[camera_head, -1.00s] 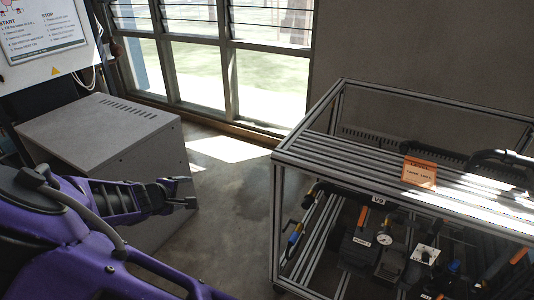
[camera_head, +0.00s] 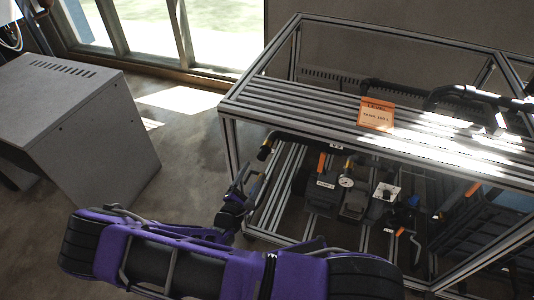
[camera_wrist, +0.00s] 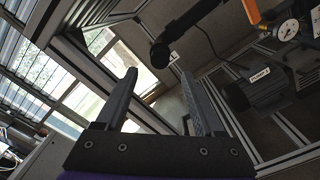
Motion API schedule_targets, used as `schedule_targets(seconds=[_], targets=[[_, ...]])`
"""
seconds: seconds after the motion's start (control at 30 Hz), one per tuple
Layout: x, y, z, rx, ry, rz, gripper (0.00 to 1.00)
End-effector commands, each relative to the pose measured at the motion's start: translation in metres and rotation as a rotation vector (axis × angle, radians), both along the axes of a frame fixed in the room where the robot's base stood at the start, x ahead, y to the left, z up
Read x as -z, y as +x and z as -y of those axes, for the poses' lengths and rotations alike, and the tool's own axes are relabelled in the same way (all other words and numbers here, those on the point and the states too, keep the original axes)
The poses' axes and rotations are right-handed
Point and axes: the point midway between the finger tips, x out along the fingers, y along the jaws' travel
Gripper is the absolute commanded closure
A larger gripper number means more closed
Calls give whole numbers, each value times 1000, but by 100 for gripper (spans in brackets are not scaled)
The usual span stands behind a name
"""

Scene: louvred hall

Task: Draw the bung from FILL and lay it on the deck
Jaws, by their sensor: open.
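My gripper (camera_head: 244,184) is at the left front corner of the metal-framed rig, beside its lower bay. In the wrist view my gripper (camera_wrist: 157,88) is open, with nothing between its two dark fingers. A black pipe (camera_wrist: 175,38) with a rounded end shows just beyond the fingertips. It also shows inside the rig in the head view (camera_head: 298,137). I cannot make out a FILL label or tell which part is the bung. Grey slatted profiles (camera_head: 300,108) form the rig's top, and more slats form its lower level; I cannot tell which is the deck.
A dark pump or motor (camera_head: 322,190), a gauge (camera_head: 346,182) and a grey box (camera_head: 386,192) stand in the lower bay. A grey cabinet (camera_head: 75,115) stands left, with open floor between.

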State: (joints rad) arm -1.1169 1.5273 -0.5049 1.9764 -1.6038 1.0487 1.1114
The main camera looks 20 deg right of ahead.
Motion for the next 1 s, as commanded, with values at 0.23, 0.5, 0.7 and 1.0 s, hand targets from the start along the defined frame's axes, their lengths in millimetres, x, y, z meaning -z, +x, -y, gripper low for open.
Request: schedule_targets(seconds=[0.23,0.5,0.7,1.0], targets=[[2,27,20,4,0,1,30],[-1,56,42,4,1,1,30],[0,69,51,4,2,-1,30],[0,73,54,2,0,-1,30]])
